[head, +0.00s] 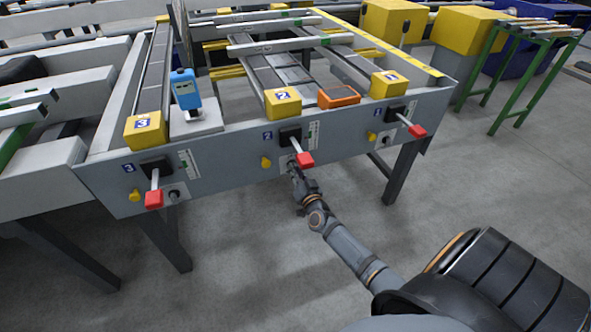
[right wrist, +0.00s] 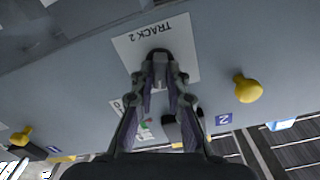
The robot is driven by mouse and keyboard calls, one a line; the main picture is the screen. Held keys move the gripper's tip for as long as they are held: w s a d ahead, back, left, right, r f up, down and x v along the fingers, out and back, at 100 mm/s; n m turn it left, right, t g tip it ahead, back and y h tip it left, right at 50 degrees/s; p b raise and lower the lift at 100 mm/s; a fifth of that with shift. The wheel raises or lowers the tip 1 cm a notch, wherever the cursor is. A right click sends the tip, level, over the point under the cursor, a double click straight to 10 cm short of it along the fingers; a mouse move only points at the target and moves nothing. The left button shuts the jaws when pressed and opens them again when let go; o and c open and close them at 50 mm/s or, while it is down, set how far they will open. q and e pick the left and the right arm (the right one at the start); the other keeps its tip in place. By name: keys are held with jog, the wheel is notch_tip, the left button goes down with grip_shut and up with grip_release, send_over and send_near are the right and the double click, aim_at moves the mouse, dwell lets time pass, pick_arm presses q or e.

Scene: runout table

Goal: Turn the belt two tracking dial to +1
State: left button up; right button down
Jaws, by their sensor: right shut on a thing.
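The belt two tracking dial (right wrist: 157,54) is a dark round knob on a white plate (right wrist: 183,32) marked TRACK 2, seen upside down in the right wrist view. My right gripper (right wrist: 161,76) is shut on the dial, one finger on each side. In the head view my right gripper (head: 292,168) is at the front panel below the belt two lever and hides the dial. The fingers cover much of the dial, and I cannot read its pointer or scale. My left gripper is not in view.
The belt two lever with a red handle (head: 305,160) is just above and right of my right gripper. A yellow knob (head: 266,162) is to its left. Levers with red handles for belt three (head: 154,199) and belt one (head: 417,131) stick out. The floor in front is clear.

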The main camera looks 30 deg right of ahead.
jog(key=c, duration=1.3)
grip_release()
jog(key=shift+c, duration=0.2)
jog(key=v, duration=1.2)
